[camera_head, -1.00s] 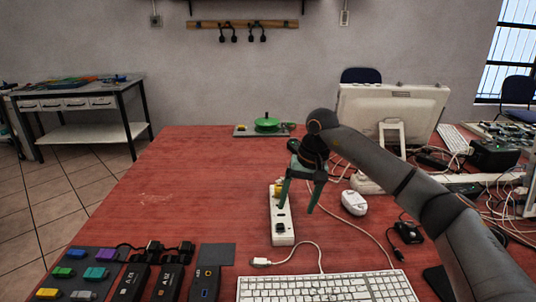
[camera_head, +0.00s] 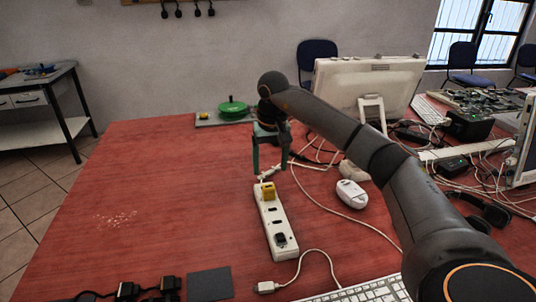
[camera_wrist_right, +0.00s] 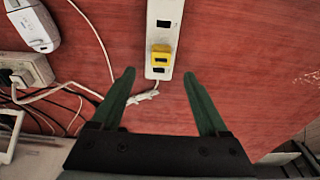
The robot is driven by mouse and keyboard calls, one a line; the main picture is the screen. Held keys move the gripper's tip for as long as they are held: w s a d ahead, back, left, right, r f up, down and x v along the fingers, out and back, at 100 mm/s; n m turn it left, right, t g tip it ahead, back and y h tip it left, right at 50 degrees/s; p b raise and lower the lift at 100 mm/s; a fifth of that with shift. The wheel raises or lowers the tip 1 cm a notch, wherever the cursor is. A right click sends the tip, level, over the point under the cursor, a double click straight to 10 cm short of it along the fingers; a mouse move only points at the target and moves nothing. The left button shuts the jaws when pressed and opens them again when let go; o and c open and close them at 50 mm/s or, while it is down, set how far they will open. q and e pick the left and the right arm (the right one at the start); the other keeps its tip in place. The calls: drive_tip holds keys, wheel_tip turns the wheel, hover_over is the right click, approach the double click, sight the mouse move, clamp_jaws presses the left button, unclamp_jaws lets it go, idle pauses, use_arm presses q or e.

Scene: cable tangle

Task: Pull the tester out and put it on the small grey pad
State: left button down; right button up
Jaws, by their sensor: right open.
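The tester, a small yellow block (camera_head: 268,190), sits plugged into the far end of a white power strip (camera_head: 272,218) on the red table. It also shows in the right wrist view (camera_wrist_right: 161,55), just ahead of the space between the fingertips. My right gripper (camera_head: 270,172) is open and empty, with green fingers, just above and beyond the tester in the head view. The small grey pad (camera_head: 210,284) lies flat at the near edge of the head view, left of the strip, and looks bare. My left gripper is not in view.
A white cable connector (camera_head: 265,287) and a keyboard (camera_head: 365,292) lie in front. A white mouse-like device (camera_head: 351,194) and loose cables lie to the right.

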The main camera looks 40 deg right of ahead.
sight(269, 186)
drive_tip(key=f, duration=0.5)
drive_tip(key=w+f+b, duration=0.1)
drive_tip(key=f, duration=0.2)
drive_tip(key=shift+d+f, duration=0.2)
drive_tip(key=shift+f, duration=0.15)
drive_tip(key=shift+c, duration=0.2)
clamp_jaws()
idle(0.5)
